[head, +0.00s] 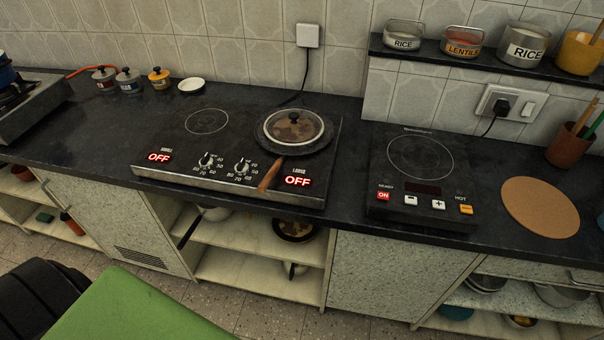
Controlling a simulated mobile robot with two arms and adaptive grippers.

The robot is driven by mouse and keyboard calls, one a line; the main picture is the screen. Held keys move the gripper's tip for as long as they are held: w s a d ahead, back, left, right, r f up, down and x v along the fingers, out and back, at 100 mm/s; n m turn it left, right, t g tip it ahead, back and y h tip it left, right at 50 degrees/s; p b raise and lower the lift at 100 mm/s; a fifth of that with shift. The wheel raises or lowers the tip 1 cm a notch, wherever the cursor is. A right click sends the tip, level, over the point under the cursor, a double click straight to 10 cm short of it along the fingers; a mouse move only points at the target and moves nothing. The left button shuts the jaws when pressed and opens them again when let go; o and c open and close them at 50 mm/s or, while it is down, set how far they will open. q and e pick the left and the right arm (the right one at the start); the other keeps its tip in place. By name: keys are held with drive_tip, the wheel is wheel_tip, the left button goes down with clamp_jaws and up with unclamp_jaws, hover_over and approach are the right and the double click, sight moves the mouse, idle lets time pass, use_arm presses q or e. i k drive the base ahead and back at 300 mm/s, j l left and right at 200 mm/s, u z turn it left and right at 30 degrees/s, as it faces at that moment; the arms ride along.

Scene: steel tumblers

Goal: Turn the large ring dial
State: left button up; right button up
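A two-ring cooktop (180,155) is set on the dark counter. Its front panel has two silver dials with numbers around them. The right dial (242,165) is nearer the large ring and its red OFF sign (297,181). The left dial (206,161) is nearer the small ring (207,121) and another red OFF sign (159,157). A lidded pan (294,127) covers the large ring, its wooden handle (270,175) pointing to the front, just right of the right dial. Neither gripper is in view.
A single-ring hob (421,158) and a cork mat (540,207) are to the right. Several small pots, one being yellow (159,78), and a white dish (191,86) stand behind left. A shelf of tins (464,42) hangs above right. Open shelves (255,238) lie below.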

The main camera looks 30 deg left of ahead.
sight(242, 169)
drive_tip(key=u, duration=1.25)
drive_tip(key=k+j+z, duration=0.1)
drive_tip(key=j+z, duration=0.2)
